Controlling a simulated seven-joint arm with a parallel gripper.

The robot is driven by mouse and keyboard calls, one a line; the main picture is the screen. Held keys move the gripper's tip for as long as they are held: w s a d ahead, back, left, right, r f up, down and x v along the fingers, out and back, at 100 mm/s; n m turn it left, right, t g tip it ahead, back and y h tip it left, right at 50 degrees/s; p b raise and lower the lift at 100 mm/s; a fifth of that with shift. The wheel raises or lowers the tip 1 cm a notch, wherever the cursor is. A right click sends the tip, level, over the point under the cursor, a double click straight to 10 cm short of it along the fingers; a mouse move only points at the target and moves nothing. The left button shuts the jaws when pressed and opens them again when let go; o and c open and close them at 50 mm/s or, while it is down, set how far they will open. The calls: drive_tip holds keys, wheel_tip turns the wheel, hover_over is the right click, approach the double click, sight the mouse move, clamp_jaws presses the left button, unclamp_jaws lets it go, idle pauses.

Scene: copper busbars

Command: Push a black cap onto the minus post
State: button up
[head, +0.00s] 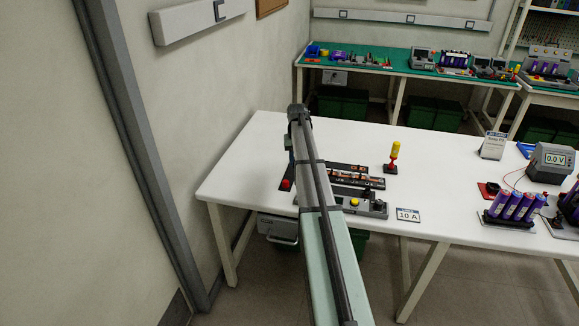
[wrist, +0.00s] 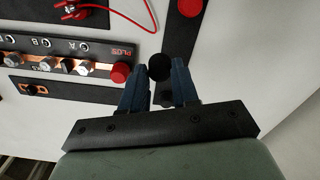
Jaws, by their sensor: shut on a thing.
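My gripper (wrist: 158,92) has two blue fingers and is shut on a round black cap (wrist: 159,67), which sits between the fingertips in the wrist view. A red cap (wrist: 120,72) sits at the end of the busbar block (wrist: 62,52), beside the PLUS label, just left of the fingers. No minus label can be read, and I cannot make out the minus post.
A black strip (wrist: 182,45) behind the fingers carries another red cap (wrist: 190,8). A red clip (wrist: 75,10) and wire lie above the block. On the white table (head: 450,215) are a yellow-topped stand (head: 394,155), a 10 A card (head: 408,215), a meter (head: 552,162) and purple cells (head: 512,205).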

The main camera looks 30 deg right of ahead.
drive_tip(key=s+d+m, duration=0.1)
drive_tip(key=s+d, duration=0.2)
drive_tip(key=d, duration=0.1)
drive_tip(key=s+d+r, duration=0.1)
drive_tip(key=s+d, duration=0.1)
drive_tip(key=d, duration=0.3)
drive_tip(key=s+d+m, duration=0.1)
drive_tip(key=s+d, duration=0.2)
drive_tip(key=d, duration=0.2)
drive_tip(key=shift+s+r+m, duration=0.3)
drive_tip(key=shift+s+r, duration=0.05)
drive_tip(key=shift+r, duration=0.05)
drive_tip(key=s+d+m, duration=0.1)
drive_tip(key=s+d, duration=0.3)
drive_tip(key=s+d+r+m, duration=0.1)
drive_tip(key=s+d, duration=0.3)
drive_tip(key=s+d+r, duration=0.1)
drive_tip(key=s+d, duration=0.3)
drive_tip(key=d, duration=0.1)
drive_tip(key=shift+s+d+m, duration=0.1)
drive_tip(key=shift+s+m, duration=0.25)
drive_tip(key=shift+m, duration=0.05)
drive_tip(key=shift+s+d+f, duration=0.15)
drive_tip(key=shift+f, duration=1.75)
drive_tip(key=shift+f, duration=0.2)
drive_tip(key=shift+f, duration=1.5)
drive_tip(key=shift+f, duration=0.2)
